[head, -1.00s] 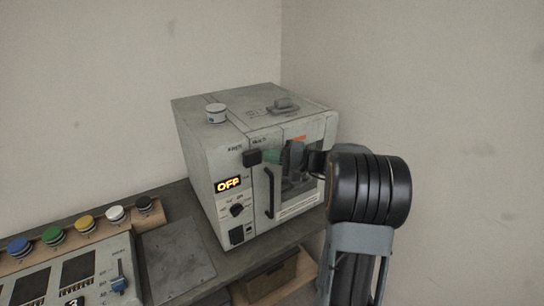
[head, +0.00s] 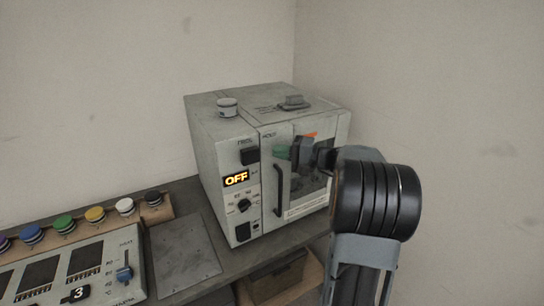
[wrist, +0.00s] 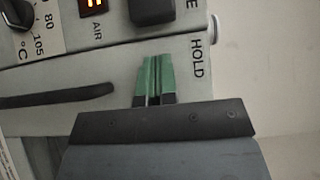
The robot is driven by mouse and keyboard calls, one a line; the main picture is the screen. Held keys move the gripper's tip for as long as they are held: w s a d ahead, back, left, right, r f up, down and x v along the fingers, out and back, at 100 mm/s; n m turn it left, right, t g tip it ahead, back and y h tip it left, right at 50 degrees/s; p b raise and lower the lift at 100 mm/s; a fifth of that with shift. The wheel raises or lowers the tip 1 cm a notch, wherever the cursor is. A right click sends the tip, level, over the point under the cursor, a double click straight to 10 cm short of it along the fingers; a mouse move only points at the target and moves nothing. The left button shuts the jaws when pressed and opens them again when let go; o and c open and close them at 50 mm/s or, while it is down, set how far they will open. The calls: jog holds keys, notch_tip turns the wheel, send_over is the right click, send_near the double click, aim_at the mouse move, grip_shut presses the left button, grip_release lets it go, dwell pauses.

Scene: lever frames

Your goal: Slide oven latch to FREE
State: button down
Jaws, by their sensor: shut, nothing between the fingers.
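The oven (head: 215,130) stands on the bench in the head view. Its black latch block (head: 250,156) sits on the upper front, below the FREE label (head: 245,142) and left of the HOLD label (head: 269,134). In the wrist view the latch block (wrist: 152,10) is partly cut off at the top, beside the end of the FREE label. My gripper (head: 281,152) is shut and empty, its green fingertips at the HOLD side, right of the latch. The wrist view shows a gap between the fingertips (wrist: 154,78) and the block.
A display (head: 236,179) reads OFF, with a black knob (head: 244,205) below. The dark door handle (head: 278,190) is below my fingertips. A knob (head: 227,107) and a grey piece (head: 292,102) are on top.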

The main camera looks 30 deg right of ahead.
jog(key=b+v, duration=0.2)
jog(key=v, duration=0.8)
jog(key=shift+d, duration=0.15)
jog(key=s+a+f+m+g+h, duration=0.1)
jog(key=s+a+f+g+h, duration=0.15)
jog(key=f, duration=0.45)
jog(key=s+a+f+m+g+h, duration=0.2)
jog(key=a+f+g+h, duration=0.15)
jog(key=f, duration=0.25)
jog(key=s+a+n+g+h, duration=0.1)
jog(key=s+a+n+h, duration=0.2)
jog(key=a, duration=0.5)
jog(key=s+a+n+g+h, duration=0.1)
jog(key=s+a+n+h, duration=0.3)
jog(key=s+a+n, duration=0.2)
jog(key=shift+s+a+f+n, duration=0.25)
jog(key=shift+a+f+n, duration=0.15)
jog(key=shift+a+n, duration=0.65)
